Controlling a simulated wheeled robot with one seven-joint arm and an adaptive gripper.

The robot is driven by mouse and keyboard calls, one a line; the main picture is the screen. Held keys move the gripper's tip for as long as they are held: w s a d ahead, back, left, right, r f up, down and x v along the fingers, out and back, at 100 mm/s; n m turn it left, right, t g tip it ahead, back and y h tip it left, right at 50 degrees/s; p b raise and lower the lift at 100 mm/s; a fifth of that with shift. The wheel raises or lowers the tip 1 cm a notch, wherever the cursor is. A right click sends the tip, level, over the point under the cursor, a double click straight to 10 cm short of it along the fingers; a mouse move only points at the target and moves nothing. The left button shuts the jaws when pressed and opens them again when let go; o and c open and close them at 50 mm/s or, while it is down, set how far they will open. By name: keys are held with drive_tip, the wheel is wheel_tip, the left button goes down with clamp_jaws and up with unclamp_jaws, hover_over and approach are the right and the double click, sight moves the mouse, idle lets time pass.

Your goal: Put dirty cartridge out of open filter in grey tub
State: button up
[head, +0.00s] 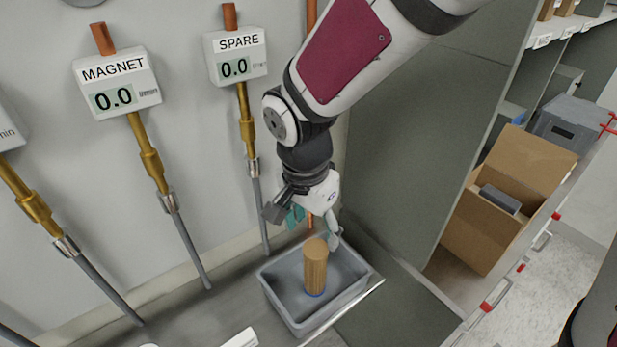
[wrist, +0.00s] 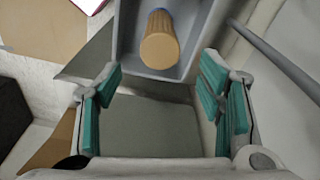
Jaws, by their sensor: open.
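The dirty cartridge (head: 316,267) is a tan-brown cylinder with a blue ring at its base. It stands inside the grey tub (head: 283,308) on the bench, and whether it leans on a wall I cannot tell. My gripper (head: 308,222) is above the tub's back part, close to the cartridge. In the wrist view my gripper (wrist: 165,108) has its teal finger pads wide apart with nothing between them. The cartridge (wrist: 160,38) and the grey tub (wrist: 203,52) show beyond the fingertips there. No open filter housing can be made out.
Meters labelled MAGNET (head: 117,84) and SPARE (head: 236,56) hang on the wall with brass fittings and grey pipes. A cardboard box (head: 487,215) stands on the right behind a grey panel (head: 430,120). A white label (head: 241,339) lies at the bench front.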

wheel_tip(320, 180, up, 6)
drive_tip(key=s+d+r+n+t, duration=0.2)
drive_tip(key=s+d+r+n, duration=0.2)
drive_tip(key=d, duration=0.4)
drive_tip(key=s+d+r+n+t, duration=0.2)
drive_tip(key=s+d+r+n, duration=0.2)
drive_tip(key=d, duration=0.5)
drive_tip(key=s+r, duration=0.2)
drive_tip(key=s, duration=0.1)
drive_tip(key=shift+s+y, duration=0.25)
drive_tip(key=shift+y, duration=0.15)
